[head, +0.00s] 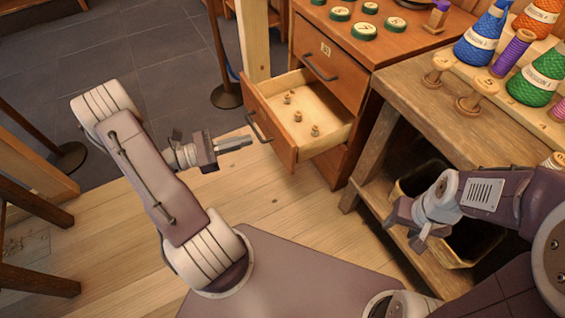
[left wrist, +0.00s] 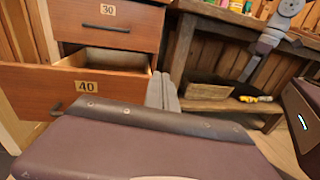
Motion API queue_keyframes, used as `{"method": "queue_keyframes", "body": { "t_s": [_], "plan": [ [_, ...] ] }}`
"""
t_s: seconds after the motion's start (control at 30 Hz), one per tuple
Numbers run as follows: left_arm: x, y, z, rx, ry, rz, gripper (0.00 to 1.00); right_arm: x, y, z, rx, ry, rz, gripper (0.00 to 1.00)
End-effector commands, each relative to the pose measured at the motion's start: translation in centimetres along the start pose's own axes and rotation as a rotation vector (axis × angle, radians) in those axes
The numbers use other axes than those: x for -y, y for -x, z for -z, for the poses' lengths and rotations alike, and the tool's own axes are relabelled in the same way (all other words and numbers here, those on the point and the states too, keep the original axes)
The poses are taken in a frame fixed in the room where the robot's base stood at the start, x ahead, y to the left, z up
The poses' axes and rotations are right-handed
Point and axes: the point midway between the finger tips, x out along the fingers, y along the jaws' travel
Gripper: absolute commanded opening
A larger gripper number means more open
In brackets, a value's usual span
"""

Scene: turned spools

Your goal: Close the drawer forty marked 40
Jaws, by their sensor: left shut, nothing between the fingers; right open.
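Drawer forty (head: 270,122) is a wooden drawer standing open from the cabinet, with several small turned pieces on its pale floor. Its front shows a dark bar handle (head: 258,127). In the left wrist view its front (left wrist: 35,85) carries the label 40 (left wrist: 87,86). My left gripper (head: 250,142) is shut and empty, just in front of the drawer front near the handle. I cannot tell whether it touches. Its shut fingers (left wrist: 162,92) show beside the drawer front's right end in the left wrist view. My right gripper (head: 420,238) is open and empty, low by the workbench.
Drawer 30 (head: 328,68) above is shut. Green-topped round pieces (head: 340,14) stand on the cabinet (head: 405,43). The workbench (head: 415,97) at right carries thread cones and spools, with a dark bin (head: 470,250) beneath it. A post base (head: 227,96) stands left of the cabinet. Floor before the drawer is clear.

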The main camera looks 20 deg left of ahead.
Motion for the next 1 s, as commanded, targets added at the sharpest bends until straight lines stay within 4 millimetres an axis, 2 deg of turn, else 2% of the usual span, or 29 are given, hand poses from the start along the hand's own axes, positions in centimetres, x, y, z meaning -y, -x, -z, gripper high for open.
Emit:
{"method": "queue_keyframes", "body": {
  "t_s": [0.03,0.1,0.23,0.43,0.57,0.8,1.0],
  "plan": [
    [-0.1,1.4,4.0,0.009,0.029,-0.054,0.0,-0.1,-3.3,-0.3,-0.001,0.0,0.0,0.49],
    [-0.3,2.8,5.7,0.017,0.052,-0.107,0.0,-0.1,-4.4,-0.4,-0.001,0.0,0.0,0.49],
    [-0.6,4.1,6.3,0.017,0.057,-0.15,0.0,-0.1,-4.8,-0.5,-0.001,0.0,0.0,0.49],
    [-0.6,3.6,6.1,0.016,0.057,-0.149,0.0,-0.1,-4.8,-0.5,-0.001,0.0,0.0,0.49],
    [-0.8,1.5,6.3,0.015,0.056,-0.144,0.0,-0.1,-5.9,-0.6,-0.001,0.0,0.0,0.49],
    [-1.5,-3.8,6.4,0.014,0.055,-0.142,0.0,-0.2,-8.3,-0.8,-0.001,0.0,0.0,0.49],
    [-2.1,-7.6,6.3,0.014,0.054,-0.143,0.0,-0.2,-10.2,-1.0,-0.001,0.0,0.0,0.49]
  ]
}}
